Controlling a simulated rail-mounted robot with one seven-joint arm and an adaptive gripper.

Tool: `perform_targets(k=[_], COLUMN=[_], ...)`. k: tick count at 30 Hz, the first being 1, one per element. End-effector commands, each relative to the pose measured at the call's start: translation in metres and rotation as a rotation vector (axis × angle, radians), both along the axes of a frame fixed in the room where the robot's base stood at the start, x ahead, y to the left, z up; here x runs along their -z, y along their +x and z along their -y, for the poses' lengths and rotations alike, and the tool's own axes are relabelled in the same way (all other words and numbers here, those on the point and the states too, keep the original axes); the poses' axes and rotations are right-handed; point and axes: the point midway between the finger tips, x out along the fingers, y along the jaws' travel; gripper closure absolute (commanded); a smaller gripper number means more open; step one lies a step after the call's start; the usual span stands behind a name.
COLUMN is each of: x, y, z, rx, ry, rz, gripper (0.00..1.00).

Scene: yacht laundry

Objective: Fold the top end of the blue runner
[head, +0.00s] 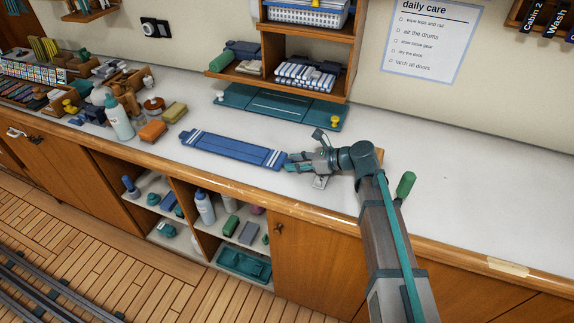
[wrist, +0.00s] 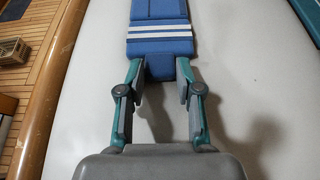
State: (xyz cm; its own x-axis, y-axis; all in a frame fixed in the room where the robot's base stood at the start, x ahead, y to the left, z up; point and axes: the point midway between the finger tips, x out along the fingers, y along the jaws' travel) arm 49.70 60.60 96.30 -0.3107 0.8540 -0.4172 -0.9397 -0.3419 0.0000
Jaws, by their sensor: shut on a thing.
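The blue runner (head: 228,148) lies flat and long on the white counter, with white stripes near both ends. In the wrist view the runner (wrist: 158,14) stretches away from me, its striped near end closest. My gripper (head: 287,160) is at the runner's right end in the head view. In the wrist view my gripper's fingers (wrist: 160,70) stand on both sides of a narrow blue tab at the runner's near end and are shut on it. The fingers hide the tab's sides.
A teal board (head: 275,107) lies behind the runner under a wooden shelf unit (head: 307,50). An orange block (head: 153,131), a yellow block (head: 174,112) and a white bottle (head: 119,118) stand left of the runner. A green-handled object (head: 405,185) is right of my arm. The counter's right side is mostly clear.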

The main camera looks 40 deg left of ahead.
Motion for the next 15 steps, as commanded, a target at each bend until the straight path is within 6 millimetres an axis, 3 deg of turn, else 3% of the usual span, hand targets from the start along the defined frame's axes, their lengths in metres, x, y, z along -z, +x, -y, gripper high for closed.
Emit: perform_targets(k=[15], x=[-0.011], y=[-0.001], z=[-0.002], rx=[-0.001], ry=[-0.064], rz=[0.024], gripper=[0.90])
